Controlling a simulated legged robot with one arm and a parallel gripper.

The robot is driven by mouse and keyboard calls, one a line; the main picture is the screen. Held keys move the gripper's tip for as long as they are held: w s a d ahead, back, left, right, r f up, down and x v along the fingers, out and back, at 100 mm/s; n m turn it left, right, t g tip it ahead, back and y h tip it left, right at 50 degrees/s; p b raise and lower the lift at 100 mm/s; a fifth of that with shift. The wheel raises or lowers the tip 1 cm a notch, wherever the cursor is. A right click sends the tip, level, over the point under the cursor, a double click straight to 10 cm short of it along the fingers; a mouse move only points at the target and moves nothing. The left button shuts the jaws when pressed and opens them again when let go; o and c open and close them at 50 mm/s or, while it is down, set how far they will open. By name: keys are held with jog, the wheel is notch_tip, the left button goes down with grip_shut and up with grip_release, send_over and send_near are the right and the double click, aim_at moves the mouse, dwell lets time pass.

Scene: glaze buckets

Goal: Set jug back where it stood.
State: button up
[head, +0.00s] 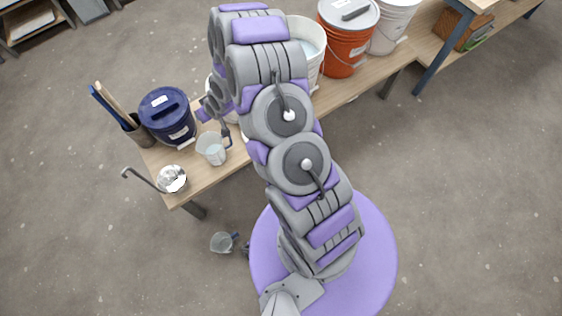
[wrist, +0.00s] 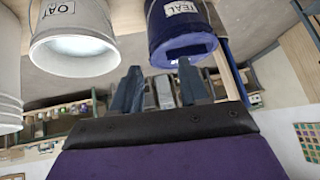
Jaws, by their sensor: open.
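A clear jug (head: 211,149) stands upright at the front part of the wooden bench (head: 233,160), in front of the dark blue bucket (head: 167,115). My gripper (head: 224,131) is just behind and above the jug in the head view; whether they touch I cannot tell. In the wrist view my gripper (wrist: 158,92) shows two dark fingers apart, with nothing held between them. The jug does not show in the wrist view.
A metal ladle in a bowl (head: 172,179) sits at the bench's left front corner. A tool holder (head: 137,130) stands behind it. The blue bucket is labelled TEAL (wrist: 180,32), beside a white OAT bucket (wrist: 75,38). An orange bucket (head: 347,40) stands farther right.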

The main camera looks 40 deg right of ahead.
jog(key=s+d+r+g+h, duration=0.1)
jog(key=s+r+g, duration=0.1)
jog(key=s+r, duration=0.65)
jog(key=s+r+g+h, duration=0.15)
jog(key=s+r, duration=0.45)
jog(key=r, duration=0.6)
jog(key=s+r+m+g, duration=0.1)
jog(key=s+r, duration=0.5)
jog(key=s, duration=0.8)
jog(key=s+d+r+g, duration=0.1)
jog(key=s+r+g, duration=0.3)
jog(key=s, duration=1.1)
notch_tip(320, 180, up, 2)
jog(key=shift+r+m, duration=0.15)
jog(key=shift+m, duration=0.25)
